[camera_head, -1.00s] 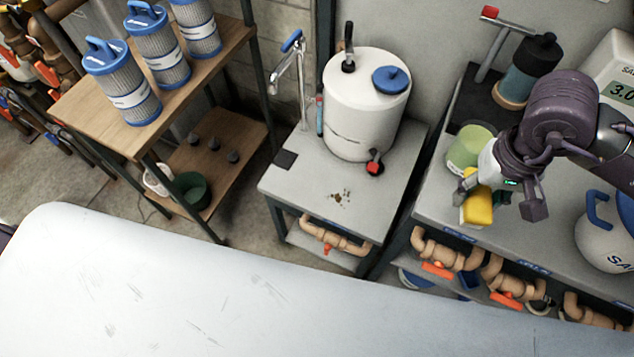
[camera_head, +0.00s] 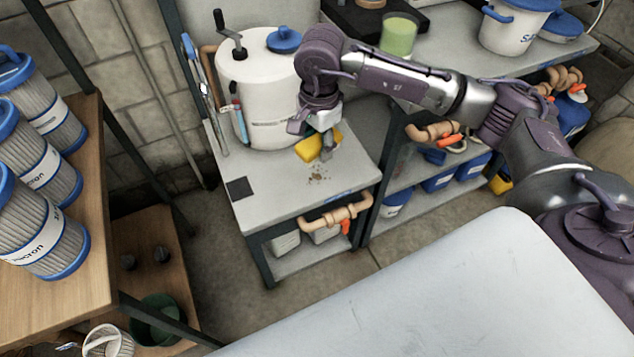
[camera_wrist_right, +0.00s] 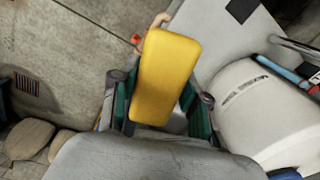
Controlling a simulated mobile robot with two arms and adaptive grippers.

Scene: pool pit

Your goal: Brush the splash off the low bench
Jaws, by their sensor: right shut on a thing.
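The low bench (camera_head: 262,207) has a pale grey top and dark legs. The splash (camera_head: 318,174) is a small patch of brown specks on its top, right of the middle. My right gripper (camera_head: 325,148) is above the bench, just behind the splash, shut on a yellow brush (camera_head: 309,148). In the wrist view the brush (camera_wrist_right: 168,75) is a yellow block between the fingers (camera_wrist_right: 160,105). Its underside is hidden, and I cannot tell whether it touches the bench. The splash is not visible in the wrist view. My left gripper is not in view.
A white tank (camera_head: 250,97) with a blue cap stands at the back of the bench, close to my right gripper. A dark square pad (camera_head: 239,188) lies at the left edge. A wooden shelf with filter cartridges (camera_head: 40,212) stands left. The bench's front left is clear.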

